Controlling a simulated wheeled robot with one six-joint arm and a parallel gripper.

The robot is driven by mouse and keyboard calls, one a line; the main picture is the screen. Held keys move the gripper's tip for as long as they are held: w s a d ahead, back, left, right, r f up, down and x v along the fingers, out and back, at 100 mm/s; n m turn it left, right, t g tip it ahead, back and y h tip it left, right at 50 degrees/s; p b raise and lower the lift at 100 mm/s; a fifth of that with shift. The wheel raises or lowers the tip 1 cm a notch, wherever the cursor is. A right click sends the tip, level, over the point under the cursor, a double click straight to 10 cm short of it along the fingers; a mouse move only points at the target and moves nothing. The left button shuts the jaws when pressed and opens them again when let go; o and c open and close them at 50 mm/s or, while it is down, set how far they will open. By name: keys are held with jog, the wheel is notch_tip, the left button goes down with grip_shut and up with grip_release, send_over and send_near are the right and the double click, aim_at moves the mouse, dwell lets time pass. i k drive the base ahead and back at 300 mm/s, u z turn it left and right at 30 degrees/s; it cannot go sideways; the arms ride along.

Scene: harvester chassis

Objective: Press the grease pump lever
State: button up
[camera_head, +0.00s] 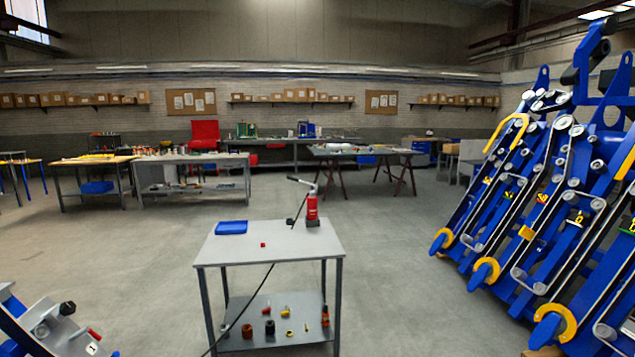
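A red grease pump (312,208) stands upright on the right rear part of a small grey table (275,240). Its lever (301,182) sticks out from the top towards the left, slightly raised, with a dark grip at its end. A thin black hose (262,284) runs from near the pump down across the table's front and to the floor. No gripper shows in this view, and nothing is seen touching the lever.
A blue tray (231,227) and a small red piece (263,245) lie on the tabletop. Several small parts lie on the lower shelf (298,318). A blue harvester chassis (530,215) stands at right. Open floor (400,270) surrounds the table.

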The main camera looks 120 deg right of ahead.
aim_at(288, 177)
jog(key=z, duration=3.5)
jog(key=i, duration=1.2)
jog(key=z, duration=1.35)
jog(key=i, duration=1.45)
jog(key=u, duration=0.55)
jog(key=i, duration=0.7)
jog(key=u, duration=0.5)
